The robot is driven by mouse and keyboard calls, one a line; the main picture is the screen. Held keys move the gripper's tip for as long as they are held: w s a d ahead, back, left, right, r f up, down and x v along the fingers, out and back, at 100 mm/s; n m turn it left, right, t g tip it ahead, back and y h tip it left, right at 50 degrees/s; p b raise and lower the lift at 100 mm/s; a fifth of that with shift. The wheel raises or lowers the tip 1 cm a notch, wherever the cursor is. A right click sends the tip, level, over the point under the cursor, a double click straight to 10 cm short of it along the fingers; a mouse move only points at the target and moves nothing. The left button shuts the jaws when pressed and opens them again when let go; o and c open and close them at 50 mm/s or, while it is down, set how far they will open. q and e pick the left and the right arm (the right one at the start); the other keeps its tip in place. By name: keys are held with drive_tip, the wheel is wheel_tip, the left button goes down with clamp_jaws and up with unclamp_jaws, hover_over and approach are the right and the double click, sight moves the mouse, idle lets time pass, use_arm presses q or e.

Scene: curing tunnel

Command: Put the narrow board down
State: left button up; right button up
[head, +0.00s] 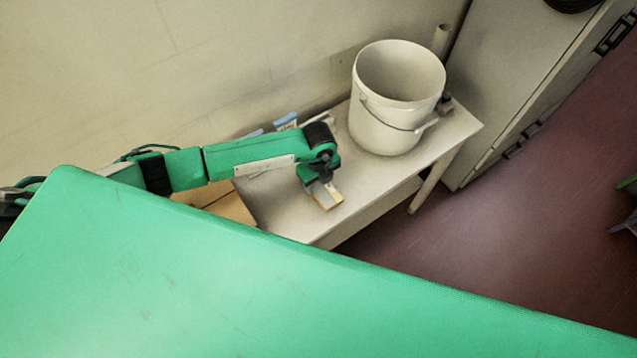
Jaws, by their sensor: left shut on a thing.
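My left gripper (318,184) points down over the front part of a pale table (290,214). It is shut on a small piece with a grey face and a wood-coloured edge, which I take to be the narrow board (328,198). The gripper hides part of the board. I cannot tell whether the board touches the table top or is just above it. My right gripper is not in view.
A large white bucket (385,128) with a wire handle stands on the table, right of my gripper. Small blue-and-white items (286,121) lie behind my arm near the wall. Brown flat material (232,208) shows at the left. A grey cabinet (520,70) stands at right.

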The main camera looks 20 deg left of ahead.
sight(318, 184)
use_arm(q)
wheel_tip(318, 184, down, 2)
drive_tip(key=shift+f, duration=0.55)
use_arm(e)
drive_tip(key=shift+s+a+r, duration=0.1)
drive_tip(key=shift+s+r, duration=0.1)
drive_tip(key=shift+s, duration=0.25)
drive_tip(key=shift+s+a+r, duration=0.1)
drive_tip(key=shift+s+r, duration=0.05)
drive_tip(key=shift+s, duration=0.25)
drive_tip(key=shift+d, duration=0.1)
use_arm(q)
drive_tip(key=shift+f, duration=0.1)
drive_tip(key=o, duration=1)
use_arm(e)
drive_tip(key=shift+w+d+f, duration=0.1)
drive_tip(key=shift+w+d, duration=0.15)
